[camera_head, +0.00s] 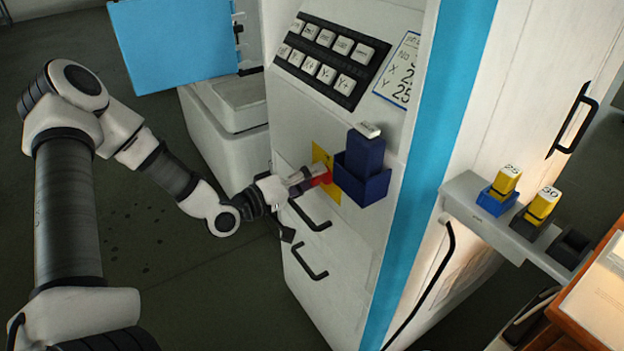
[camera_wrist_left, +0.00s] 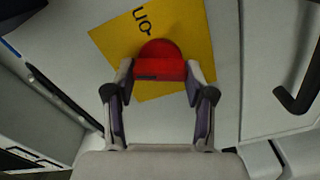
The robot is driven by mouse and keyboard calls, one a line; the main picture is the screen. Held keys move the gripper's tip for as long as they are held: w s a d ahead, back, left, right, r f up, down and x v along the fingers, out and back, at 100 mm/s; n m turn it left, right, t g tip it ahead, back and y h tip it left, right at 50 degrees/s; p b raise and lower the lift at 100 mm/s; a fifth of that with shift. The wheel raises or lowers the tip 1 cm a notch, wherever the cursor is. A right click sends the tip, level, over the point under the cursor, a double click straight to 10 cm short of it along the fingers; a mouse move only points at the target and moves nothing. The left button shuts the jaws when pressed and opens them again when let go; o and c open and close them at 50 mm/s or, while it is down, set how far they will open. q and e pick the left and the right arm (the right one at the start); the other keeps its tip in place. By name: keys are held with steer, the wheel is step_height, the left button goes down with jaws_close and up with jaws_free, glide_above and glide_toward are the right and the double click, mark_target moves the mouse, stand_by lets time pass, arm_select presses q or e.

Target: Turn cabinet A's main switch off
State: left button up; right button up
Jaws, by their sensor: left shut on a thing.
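A red main switch (camera_head: 320,178) sits on a yellow plate (camera_head: 322,158) on the front of the white cabinet (camera_head: 283,105). It also shows in the left wrist view as a red knob (camera_wrist_left: 160,62) on the yellow plate (camera_wrist_left: 185,30), with partly cut-off lettering. My left gripper (camera_head: 305,182) reaches in from the left and is shut on the red switch. In the left wrist view its two fingers (camera_wrist_left: 160,85) lie on either side of the knob's bar. My right gripper is not in view.
A dark blue holder (camera_head: 362,188) with a blue block (camera_head: 364,153) is mounted just right of the switch. Black handles (camera_head: 310,262) stick out below. A grey shelf (camera_head: 478,212) with yellow-topped items (camera_head: 542,203) projects at right. A keypad (camera_head: 331,55) is above.

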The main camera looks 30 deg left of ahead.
arm_select(q)
steer(key=n+b, duration=0.1)
steer(key=n, duration=0.3)
steer(key=shift+f+n, duration=0.15)
steer(key=shift+n, duration=0.25)
stand_by(0.4)
steer(key=o, duration=1.2)
steer(key=shift+c, duration=0.2)
steer(key=shift+a, duration=0.1)
